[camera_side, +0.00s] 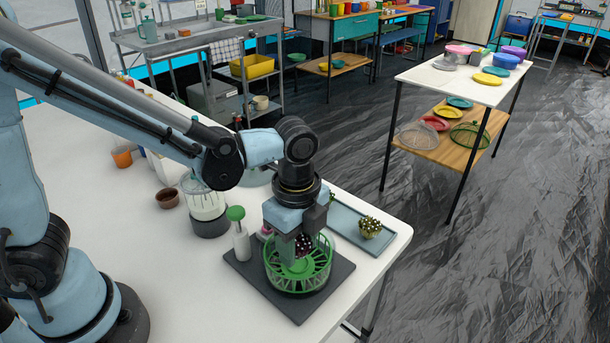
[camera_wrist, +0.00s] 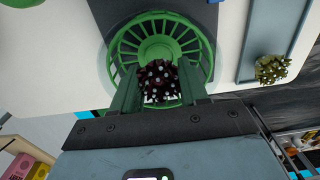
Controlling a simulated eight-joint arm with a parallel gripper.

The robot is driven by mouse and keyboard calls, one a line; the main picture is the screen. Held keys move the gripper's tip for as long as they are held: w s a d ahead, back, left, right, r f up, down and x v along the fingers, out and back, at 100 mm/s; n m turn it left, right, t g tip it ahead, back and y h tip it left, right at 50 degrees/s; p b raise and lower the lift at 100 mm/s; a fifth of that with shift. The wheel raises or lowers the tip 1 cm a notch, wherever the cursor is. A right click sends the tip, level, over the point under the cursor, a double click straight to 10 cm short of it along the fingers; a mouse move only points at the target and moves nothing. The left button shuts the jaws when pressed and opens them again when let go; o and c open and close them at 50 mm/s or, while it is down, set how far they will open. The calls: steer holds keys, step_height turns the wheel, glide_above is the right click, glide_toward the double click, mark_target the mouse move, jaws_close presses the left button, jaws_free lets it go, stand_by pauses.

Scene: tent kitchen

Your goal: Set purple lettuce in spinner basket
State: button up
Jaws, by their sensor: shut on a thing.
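The green spinner basket (camera_side: 298,278) stands on a dark square mat (camera_side: 325,297) near the table's front right corner. Its slatted wall also shows in the wrist view (camera_wrist: 160,26). My gripper (camera_side: 296,252) points down into the basket's opening. In the wrist view its green fingers (camera_wrist: 159,92) are shut on the purple lettuce (camera_wrist: 160,80), a dark round clump with pale tips. The lettuce is over or inside the basket; I cannot tell whether it touches the basket floor. In the side view the fingers and basket hide part of it.
A green-yellow lettuce (camera_side: 370,227) sits on a blue-grey tray (camera_side: 345,222) right of the basket. A white bottle with a green top (camera_side: 240,240) stands close left. A clear-topped container (camera_side: 208,210) and a brown bowl (camera_side: 167,198) stand further left.

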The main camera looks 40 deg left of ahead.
mark_target(297, 240)
steer(key=shift+f, duration=0.65)
steer(key=shift+f, duration=0.5)
stand_by(0.9)
steer(key=o, duration=0.5)
steer(key=shift+r, duration=5.5)
steer(key=shift+a, duration=0.1)
